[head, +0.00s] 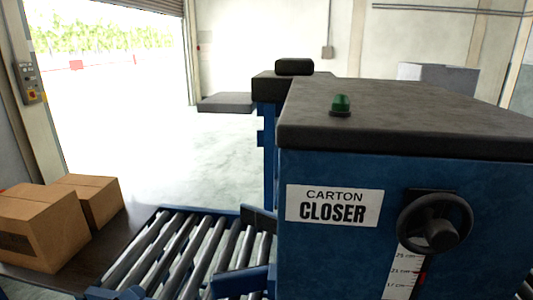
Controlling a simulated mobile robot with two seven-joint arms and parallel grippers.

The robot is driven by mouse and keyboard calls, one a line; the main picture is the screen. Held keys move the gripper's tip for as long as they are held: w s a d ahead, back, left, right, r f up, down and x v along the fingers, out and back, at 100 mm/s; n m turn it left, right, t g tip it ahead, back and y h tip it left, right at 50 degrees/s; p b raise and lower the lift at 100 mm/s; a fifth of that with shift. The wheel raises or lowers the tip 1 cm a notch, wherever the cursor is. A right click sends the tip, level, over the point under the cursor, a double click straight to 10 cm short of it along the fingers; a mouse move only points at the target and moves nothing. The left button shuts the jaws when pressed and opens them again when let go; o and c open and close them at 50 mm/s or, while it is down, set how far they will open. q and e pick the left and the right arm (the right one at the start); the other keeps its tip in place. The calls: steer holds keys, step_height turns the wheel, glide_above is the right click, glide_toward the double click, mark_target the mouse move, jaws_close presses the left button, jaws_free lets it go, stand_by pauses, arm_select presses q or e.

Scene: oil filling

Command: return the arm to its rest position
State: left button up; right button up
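Neither of my arms nor grippers shows in the head view. A large blue machine (340,250) with a dark top and a "CARTON CLOSER" label (335,206) fills the right side. A black handwheel (434,223) sits on its front, above a white height scale (402,277) with a red pointer. A green lamp or button (341,104) stands on the machine's top.
A roller conveyor (190,245) runs into the machine from the left. Two brown cartons (40,225) (92,199) sit on a dark surface at the left. Open floor (150,150) lies behind, toward a raised shutter door. A wall control box (30,83) is at the far left.

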arm_select(q)
steer(key=s+d+f+n+g+y, duration=0.1)
steer(key=s+f+n+g+y, duration=0.2)
steer(key=s+f+n+y, duration=0.4)
steer(key=s+f+n, duration=0.9)
steer(key=s+n, duration=0.1)
steer(key=n, duration=0.7)
steer(key=shift+n+g, duration=0.3)
steer(key=shift+d+f, duration=0.1)
